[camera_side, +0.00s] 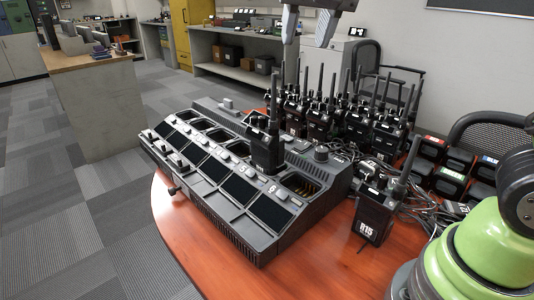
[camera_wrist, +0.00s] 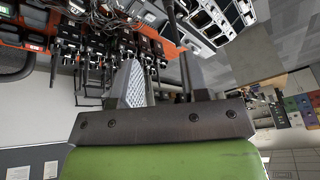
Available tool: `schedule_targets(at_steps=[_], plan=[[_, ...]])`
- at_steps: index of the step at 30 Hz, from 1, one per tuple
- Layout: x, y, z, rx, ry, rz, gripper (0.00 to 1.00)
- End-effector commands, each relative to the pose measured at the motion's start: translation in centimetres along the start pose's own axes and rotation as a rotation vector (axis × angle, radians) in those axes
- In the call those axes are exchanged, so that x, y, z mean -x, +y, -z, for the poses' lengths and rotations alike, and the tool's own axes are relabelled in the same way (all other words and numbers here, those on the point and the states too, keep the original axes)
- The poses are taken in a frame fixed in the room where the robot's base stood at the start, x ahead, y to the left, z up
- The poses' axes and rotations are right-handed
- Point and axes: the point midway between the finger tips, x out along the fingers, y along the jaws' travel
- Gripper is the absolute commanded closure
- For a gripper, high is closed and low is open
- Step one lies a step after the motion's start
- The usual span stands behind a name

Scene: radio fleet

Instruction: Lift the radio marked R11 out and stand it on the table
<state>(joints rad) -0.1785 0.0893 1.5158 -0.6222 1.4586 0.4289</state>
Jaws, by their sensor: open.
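A black radio with an upright antenna (camera_side: 266,150) stands in a bay of the multi-bay charger (camera_side: 305,222) in the side view. Its marking cannot be read, so I cannot tell whether it is R11. The other bays that I can see look empty. My gripper (camera_side: 308,28) is open and empty at the top edge of the side view, well above the charger and apart from the radio. Its fingers also show in the wrist view (camera_wrist: 162,85), with the charger (camera_wrist: 222,22) upside down beyond them.
A radio marked R15 (camera_side: 373,217) stands on the orange table (camera_side: 325,266), right of the charger. Several radios (camera_side: 320,120) stand close together behind it. Black cases with coloured labels (camera_side: 457,160) and loose cables (camera_side: 428,190) lie at right. The table's front is clear.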

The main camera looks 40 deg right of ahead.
Motion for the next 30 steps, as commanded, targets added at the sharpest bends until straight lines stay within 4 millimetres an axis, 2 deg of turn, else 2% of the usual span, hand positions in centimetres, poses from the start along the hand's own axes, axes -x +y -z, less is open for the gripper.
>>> schedule_targets(at_steps=[3, 8, 18, 23, 30], plan=[[-1.5, -2.1, 1.8, -0.063, 0.018, -0.074, 0.59], [-2.5, -3.4, 2.9, -0.121, 0.042, -0.122, 0.59], [-6.6, -2.9, 3.3, -0.132, 0.047, -0.133, 0.59], [-7.9, -2.8, 3.4, -0.132, 0.046, -0.132, 0.59], [-11.4, -2.3, 3.8, -0.131, 0.046, -0.132, 0.59]])
